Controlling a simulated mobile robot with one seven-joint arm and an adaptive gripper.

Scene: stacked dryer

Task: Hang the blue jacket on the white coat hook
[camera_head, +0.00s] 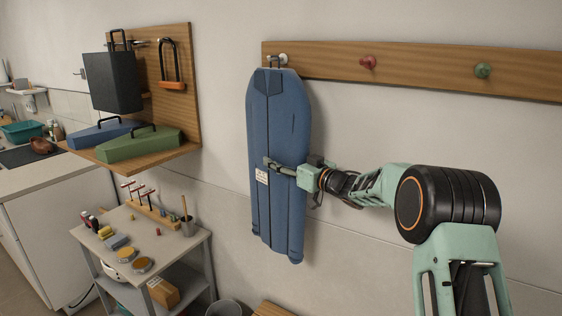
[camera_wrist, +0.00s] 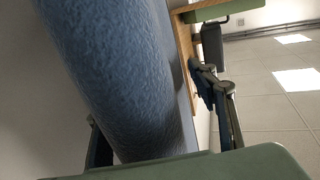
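The blue jacket (camera_head: 280,125) hangs upright and flat along the wall. A small dark loop (camera_head: 274,61) at its collar is at the white coat hook (camera_head: 283,58), at the left end of the rail. The loop seems to be over the hook, but the contact is too small to be sure. My gripper (camera_head: 272,164) reaches in from the right at the jacket's mid-height, one finger in front of it. In the wrist view the jacket (camera_wrist: 115,70) passes between the spread fingers, with a gap beside the right finger (camera_wrist: 226,110). The other finger is partly hidden by the jacket.
The wooden rail (camera_head: 420,71) also carries a red hook (camera_head: 368,62) and a green hook (camera_head: 483,71). A wooden wall shelf (camera_head: 190,146) with cases stands left of the jacket, above a grey cart (camera_head: 190,243). The wall to the right below the rail is bare.

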